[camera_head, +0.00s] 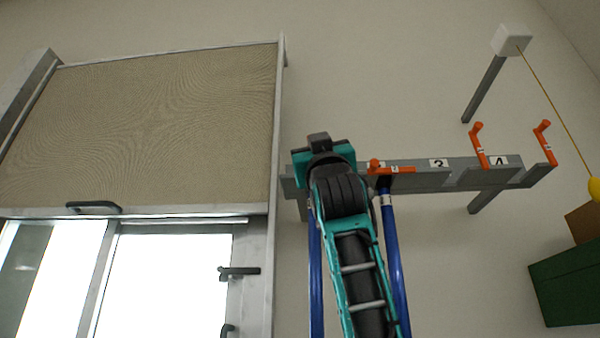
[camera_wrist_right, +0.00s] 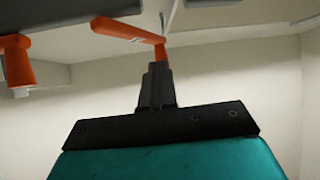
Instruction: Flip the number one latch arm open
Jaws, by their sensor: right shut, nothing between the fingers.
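A grey rail (camera_head: 430,178) on the wall bears number labels and orange latch arms. My right gripper (camera_wrist_right: 157,80) is shut and empty. The right wrist view shows an orange latch arm (camera_wrist_right: 130,30) just beyond the fingertips.
Blue rods (camera_head: 395,250) hang below the rail beside my arm. A window with a blind (camera_head: 150,130) is at left. A yellow pull cord (camera_head: 560,100) hangs from a white box (camera_head: 512,40) at upper right. A green box (camera_head: 570,285) is at lower right.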

